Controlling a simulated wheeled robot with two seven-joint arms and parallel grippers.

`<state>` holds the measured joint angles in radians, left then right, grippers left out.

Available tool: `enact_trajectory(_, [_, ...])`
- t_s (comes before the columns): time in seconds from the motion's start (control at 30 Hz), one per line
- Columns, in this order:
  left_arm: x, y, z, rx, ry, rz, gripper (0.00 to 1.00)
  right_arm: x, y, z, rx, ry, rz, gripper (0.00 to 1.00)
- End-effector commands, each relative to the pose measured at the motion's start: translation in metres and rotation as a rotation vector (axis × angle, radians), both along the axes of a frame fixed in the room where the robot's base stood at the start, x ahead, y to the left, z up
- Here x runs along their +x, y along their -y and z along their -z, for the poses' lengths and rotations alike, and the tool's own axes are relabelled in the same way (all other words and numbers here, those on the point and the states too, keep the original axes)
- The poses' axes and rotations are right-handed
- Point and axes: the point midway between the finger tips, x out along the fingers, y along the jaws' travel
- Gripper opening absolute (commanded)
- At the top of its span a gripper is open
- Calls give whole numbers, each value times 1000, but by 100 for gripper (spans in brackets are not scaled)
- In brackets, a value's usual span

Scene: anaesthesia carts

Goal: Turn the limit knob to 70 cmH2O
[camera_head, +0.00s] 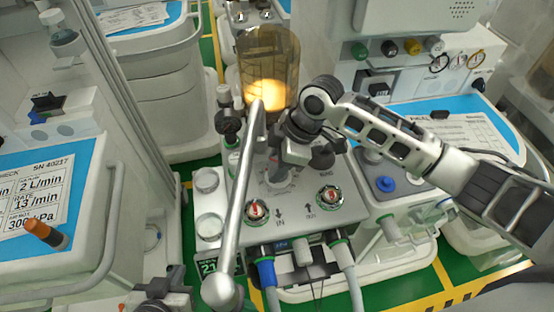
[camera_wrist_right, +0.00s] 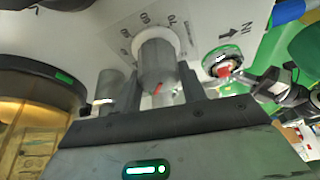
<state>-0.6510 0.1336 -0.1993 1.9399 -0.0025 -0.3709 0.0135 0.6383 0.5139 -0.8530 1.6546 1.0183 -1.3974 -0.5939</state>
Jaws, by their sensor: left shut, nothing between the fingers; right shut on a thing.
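The limit knob is a grey cylinder on a white base (camera_wrist_right: 155,60) with a red mark on its side, in the wrist view. Printed scale numbers, among them 70, curve around its far side; I cannot tell exactly which number the mark meets. My right gripper (camera_wrist_right: 160,82) has one finger on each side of the knob and is shut on it. In the head view my right gripper (camera_head: 282,163) reaches down to the knob's place on the machine top and mostly hides the knob. My left gripper (camera_head: 163,298) is shut and empty at the bottom left, partly cut off.
A clear bellows dome (camera_head: 268,65) stands behind. A silver tube (camera_head: 240,200) crosses in front. Hoses (camera_head: 267,272) hang below. A cart (camera_head: 40,255) stands at left.

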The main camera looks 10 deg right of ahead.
Motion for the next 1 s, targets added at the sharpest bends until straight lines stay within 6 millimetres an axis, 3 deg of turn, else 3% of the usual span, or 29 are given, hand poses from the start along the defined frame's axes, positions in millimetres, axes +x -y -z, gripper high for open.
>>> enact_trajectory(0.6, [0,-1,1,2,-3,-3,0,2,0,-2,3,4,571,18])
enact_trajectory(1.0, [0,-1,1,3,-3,-2,0,3,1,-2,2,3,812,18])
